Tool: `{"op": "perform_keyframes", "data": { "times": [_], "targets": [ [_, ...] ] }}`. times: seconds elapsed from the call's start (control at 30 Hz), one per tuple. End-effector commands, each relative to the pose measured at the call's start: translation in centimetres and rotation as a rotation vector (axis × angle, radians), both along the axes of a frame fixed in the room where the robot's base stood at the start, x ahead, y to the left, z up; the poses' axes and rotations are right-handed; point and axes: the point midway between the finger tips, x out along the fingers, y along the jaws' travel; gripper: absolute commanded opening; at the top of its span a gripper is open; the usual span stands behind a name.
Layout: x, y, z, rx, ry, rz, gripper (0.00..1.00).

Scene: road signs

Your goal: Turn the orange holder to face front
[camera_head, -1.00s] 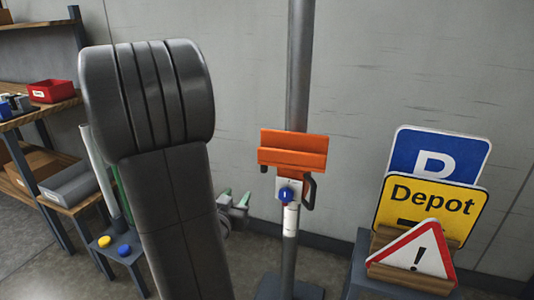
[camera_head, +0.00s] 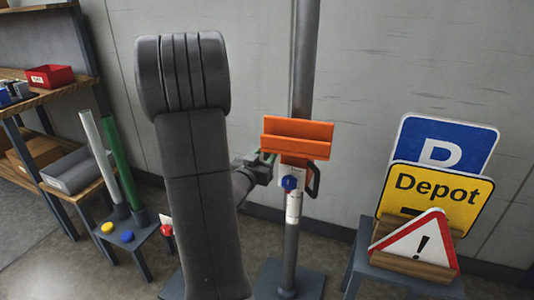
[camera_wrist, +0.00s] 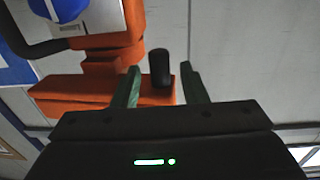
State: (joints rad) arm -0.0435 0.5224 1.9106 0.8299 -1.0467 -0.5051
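The orange holder (camera_head: 297,137) is a ridged bracket on a grey upright pole (camera_head: 305,60). A white plate with a blue knob (camera_head: 290,182) sits just below it, with a dark loop handle (camera_head: 313,180) on its right. My gripper (camera_head: 268,158) is at the holder's left end. In the wrist view my gripper (camera_wrist: 161,72) has its two green fingers apart, with a short dark peg (camera_wrist: 160,68) showing between them. I cannot tell whether either finger touches it. The orange holder (camera_wrist: 70,92) and blue knob (camera_wrist: 66,8) fill the upper left there.
A rack on the right holds a blue P sign (camera_head: 445,142), a yellow Depot sign (camera_head: 438,195) and a warning triangle (camera_head: 418,247). At left, a low stand (camera_head: 130,250) carries a white and a green tube beside shelving (camera_head: 45,110). A wall stands behind.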

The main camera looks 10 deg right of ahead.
Motion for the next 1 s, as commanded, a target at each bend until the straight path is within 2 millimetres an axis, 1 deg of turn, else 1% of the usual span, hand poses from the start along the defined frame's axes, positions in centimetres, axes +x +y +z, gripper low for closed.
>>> {"op": "perform_keyframes", "data": {
  "times": [0.1,0.2,0.5,0.53,0.67,0.7,0.73,0.9,1.0],
  "targets": [
    [1.1,-0.9,0.0,0.0,0.0,-0.001,0.39],
    [1.6,-1.2,0.0,0.0,0.0,0.0,0.39],
    [1.8,-1.4,0.0,0.0,0.0,0.001,0.39],
    [1.8,-1.4,0.0,0.0,0.0,0.001,0.37],
    [1.8,-1.4,0.0,0.0,0.0,0.001,0.12],
    [1.8,-1.3,0.0,0.0,0.0,0.001,0.04],
    [1.8,-1.3,0.0,0.0,0.0,0.001,0.0],
    [1.9,-1.3,0.0,0.0,0.0,0.001,0.0],
    [2.7,-1.2,-0.1,-0.001,0.001,0.002,0.0]
  ]
}}
